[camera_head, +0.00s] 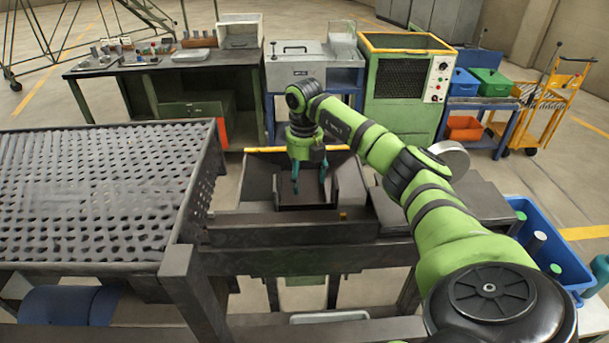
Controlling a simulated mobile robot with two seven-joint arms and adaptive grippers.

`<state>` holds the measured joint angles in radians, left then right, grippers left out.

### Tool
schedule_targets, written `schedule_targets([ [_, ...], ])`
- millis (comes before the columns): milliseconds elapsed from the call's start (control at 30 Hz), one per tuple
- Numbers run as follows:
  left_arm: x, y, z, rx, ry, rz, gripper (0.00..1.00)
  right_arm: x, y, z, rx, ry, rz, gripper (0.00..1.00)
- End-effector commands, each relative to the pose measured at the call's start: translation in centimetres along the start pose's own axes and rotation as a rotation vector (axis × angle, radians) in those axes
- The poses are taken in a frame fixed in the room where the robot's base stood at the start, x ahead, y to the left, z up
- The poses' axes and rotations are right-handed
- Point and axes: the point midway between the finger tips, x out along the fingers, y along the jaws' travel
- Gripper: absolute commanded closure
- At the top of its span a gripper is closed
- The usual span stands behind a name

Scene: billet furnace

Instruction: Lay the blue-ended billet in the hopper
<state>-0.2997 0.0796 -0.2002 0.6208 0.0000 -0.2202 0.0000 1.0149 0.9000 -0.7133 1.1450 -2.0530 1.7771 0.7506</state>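The hopper (258,181) is a dark trough with sloping walls and a yellow rear edge, in the middle of the head view. My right gripper (309,186) points down over the hopper's middle. Its two teal fingers are spread apart, and I see nothing between them. I cannot make out a blue-ended billet. A blue bin (570,262) at the right holds several cylinders, among them a white-ended one (537,242) and a green-ended one (520,216). My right arm hides part of the area between hopper and bin. My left gripper is not in view.
A perforated metal table (95,190) fills the left. A dark beam (290,230) runs in front of the hopper. Behind stand a workbench (150,68), a green machine (405,90) and a yellow cart (545,105). A teal bottle (600,270) is beside the bin.

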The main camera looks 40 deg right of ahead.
Motion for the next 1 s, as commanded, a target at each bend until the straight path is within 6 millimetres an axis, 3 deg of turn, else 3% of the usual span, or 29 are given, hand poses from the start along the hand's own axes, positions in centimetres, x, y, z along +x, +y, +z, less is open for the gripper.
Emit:
schedule_targets([
  [233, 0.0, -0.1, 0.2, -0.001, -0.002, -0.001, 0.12, -1.3, 0.0, 0.1, 0.001, -0.002, -0.001, 0.27],
  [700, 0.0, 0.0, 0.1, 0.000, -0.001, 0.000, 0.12, -10.5, 0.0, 0.0, 0.001, -0.003, 0.002, 0.27],
  [1000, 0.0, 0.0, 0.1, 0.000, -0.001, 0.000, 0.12, -12.1, 0.0, 0.0, 0.000, 0.000, 0.000, 0.27],
])
